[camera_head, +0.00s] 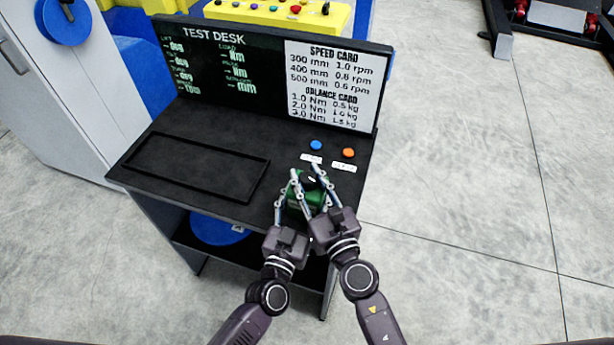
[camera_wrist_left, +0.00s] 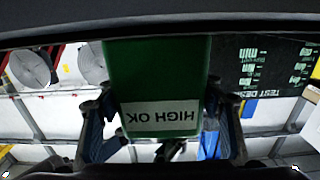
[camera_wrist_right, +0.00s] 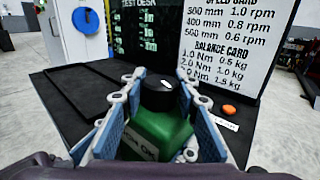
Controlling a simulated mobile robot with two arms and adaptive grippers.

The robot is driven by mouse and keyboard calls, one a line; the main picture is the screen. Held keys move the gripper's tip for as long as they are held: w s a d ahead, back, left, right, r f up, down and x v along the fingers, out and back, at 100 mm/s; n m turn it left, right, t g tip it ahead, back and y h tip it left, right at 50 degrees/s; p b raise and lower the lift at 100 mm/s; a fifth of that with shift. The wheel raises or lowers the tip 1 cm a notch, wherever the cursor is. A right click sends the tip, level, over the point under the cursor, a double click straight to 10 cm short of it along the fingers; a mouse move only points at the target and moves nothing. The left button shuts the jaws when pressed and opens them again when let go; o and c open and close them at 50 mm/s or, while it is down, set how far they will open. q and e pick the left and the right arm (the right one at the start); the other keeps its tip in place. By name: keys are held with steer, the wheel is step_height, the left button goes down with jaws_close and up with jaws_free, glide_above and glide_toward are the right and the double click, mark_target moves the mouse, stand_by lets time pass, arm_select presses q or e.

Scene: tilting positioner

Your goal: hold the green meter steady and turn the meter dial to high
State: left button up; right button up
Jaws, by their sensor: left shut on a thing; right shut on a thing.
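The green meter (camera_head: 306,202) is at the front right of the black desk; in the left wrist view its body (camera_wrist_left: 160,70) bears a label that reads HIGH OK, upside down. My left gripper (camera_wrist_left: 158,110) is shut on the meter body, one finger on each side. The black meter dial (camera_wrist_right: 158,97) sits on top of the meter in the right wrist view, with a small pale mark on it. My right gripper (camera_wrist_right: 160,82) comes from above and is shut on the dial, a fingertip at each side. The exact dial setting cannot be read.
A blue button (camera_head: 316,145) and an orange button (camera_head: 348,153) are on the desk just behind the meter. A shallow black tray frame (camera_head: 262,180) lies to the left. The TEST DESK board (camera_head: 232,70) and white cards (camera_head: 335,85) stand along the back.

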steer(key=shift+f, duration=0.15)
steer(key=o, duration=1.2)
steer(key=v, duration=1.2)
arm_select(q)
steer(key=o, duration=1.5)
steer(key=shift+f, duration=0.1)
